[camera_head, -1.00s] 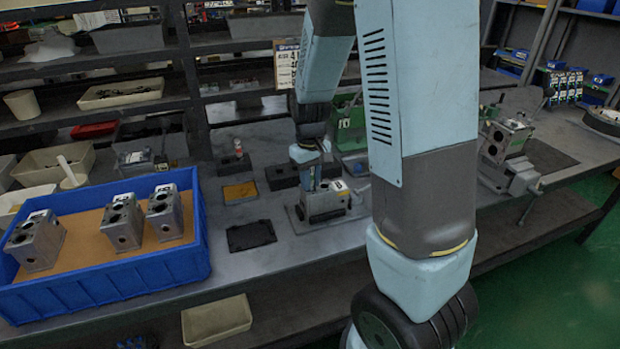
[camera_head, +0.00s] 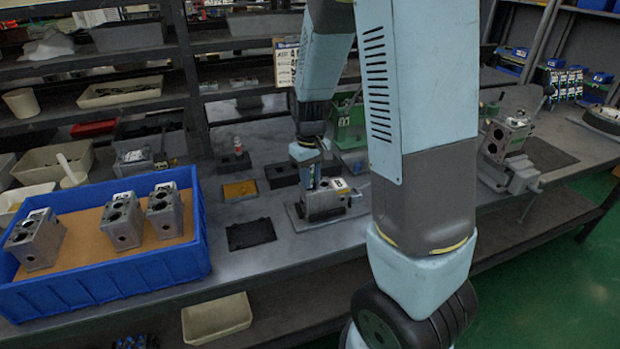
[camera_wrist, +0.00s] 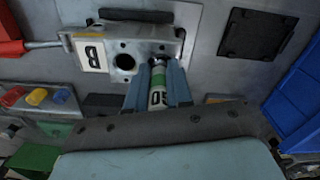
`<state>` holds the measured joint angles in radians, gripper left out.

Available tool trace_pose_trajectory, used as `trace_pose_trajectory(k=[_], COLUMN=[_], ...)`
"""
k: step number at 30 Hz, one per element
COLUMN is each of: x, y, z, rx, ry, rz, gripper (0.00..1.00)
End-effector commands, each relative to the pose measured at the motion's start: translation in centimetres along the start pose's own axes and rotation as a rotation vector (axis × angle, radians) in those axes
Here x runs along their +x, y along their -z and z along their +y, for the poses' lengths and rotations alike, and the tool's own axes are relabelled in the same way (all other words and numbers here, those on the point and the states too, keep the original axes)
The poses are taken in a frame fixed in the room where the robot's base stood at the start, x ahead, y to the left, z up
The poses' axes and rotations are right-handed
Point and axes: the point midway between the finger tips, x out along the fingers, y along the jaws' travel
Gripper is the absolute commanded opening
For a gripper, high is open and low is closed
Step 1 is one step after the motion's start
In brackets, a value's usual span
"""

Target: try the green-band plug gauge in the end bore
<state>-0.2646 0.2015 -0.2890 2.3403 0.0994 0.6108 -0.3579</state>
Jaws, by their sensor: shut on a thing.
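My gripper (camera_wrist: 157,88) is shut on the green-band plug gauge (camera_wrist: 158,82), a pale cylinder with a green ring and a "50" mark. The gauge lies between the two light-blue fingers. Its far end meets the right part of the grey valve block (camera_wrist: 104,41), which carries a "B" label. An open dark bore shows just left of the gauge. The gauge tip is at a bore there, but I cannot tell how deep it sits. In the head view my gripper (camera_head: 311,177) is over the block (camera_head: 326,205) on the bench; the gauge is mostly hidden.
A blue bin (camera_head: 110,291) at left holds three similar blocks. A black tray (camera_head: 250,234), a yellow-lined tray (camera_head: 240,190) and a red-topped item in a dark holder (camera_head: 236,162) lie left of the block. Another block (camera_head: 505,140) is in a vise at right.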

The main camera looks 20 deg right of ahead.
Motion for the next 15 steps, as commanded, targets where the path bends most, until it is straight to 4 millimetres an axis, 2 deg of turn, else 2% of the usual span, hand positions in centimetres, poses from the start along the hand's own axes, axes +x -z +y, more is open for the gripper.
trace_pose_trajectory(k=[15], x=[-1.1], y=[0.0], z=[0.0], rx=[0.001], ry=[0.000], rz=[0.001], gripper=[0.00])
